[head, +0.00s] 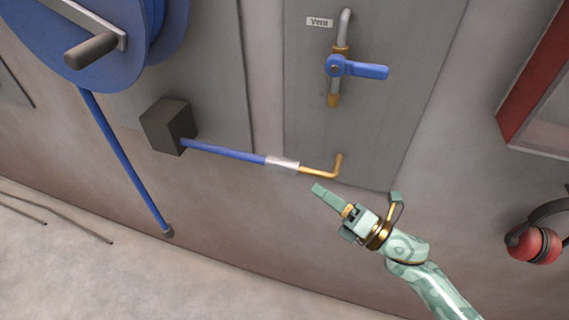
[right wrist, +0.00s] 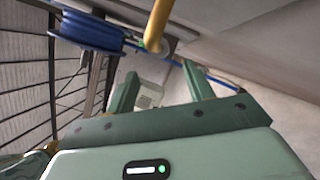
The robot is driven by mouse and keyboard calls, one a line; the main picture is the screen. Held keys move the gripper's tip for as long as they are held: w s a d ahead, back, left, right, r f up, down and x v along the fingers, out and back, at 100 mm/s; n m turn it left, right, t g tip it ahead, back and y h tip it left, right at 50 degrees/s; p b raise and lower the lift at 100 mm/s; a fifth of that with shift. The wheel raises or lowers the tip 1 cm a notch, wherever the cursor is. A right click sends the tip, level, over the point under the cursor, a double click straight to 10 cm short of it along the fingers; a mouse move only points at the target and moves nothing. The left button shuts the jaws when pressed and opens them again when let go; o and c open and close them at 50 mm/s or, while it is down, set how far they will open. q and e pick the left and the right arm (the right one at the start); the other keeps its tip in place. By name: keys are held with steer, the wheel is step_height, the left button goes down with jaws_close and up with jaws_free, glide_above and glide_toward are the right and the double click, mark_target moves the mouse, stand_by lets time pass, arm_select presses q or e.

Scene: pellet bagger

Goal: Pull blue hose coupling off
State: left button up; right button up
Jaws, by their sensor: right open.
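The silver coupling (head: 282,164) sits on the end of the blue hose (head: 222,153), joined to a bent brass pipe (head: 320,172) on the wall panel. My right gripper (head: 356,192) is open and empty, below and right of the coupling, apart from it. The coupling is hard to make out there. My left gripper is not in view.
A blue valve handle (head: 365,70) is on the panel above, under a "Vent" label (head: 320,22). A dark box (head: 168,126) holds the hose's left end. A blue reel (head: 95,40) is upper left. Red ear muffs (head: 534,247) hang at right. The wall below the hose is clear.

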mark_target(284, 166)
steer(key=x, duration=1)
steer(key=shift+w+a+r, duration=0.1)
steer(key=shift+w+a, duration=0.15)
steer(key=shift+a, duration=0.05)
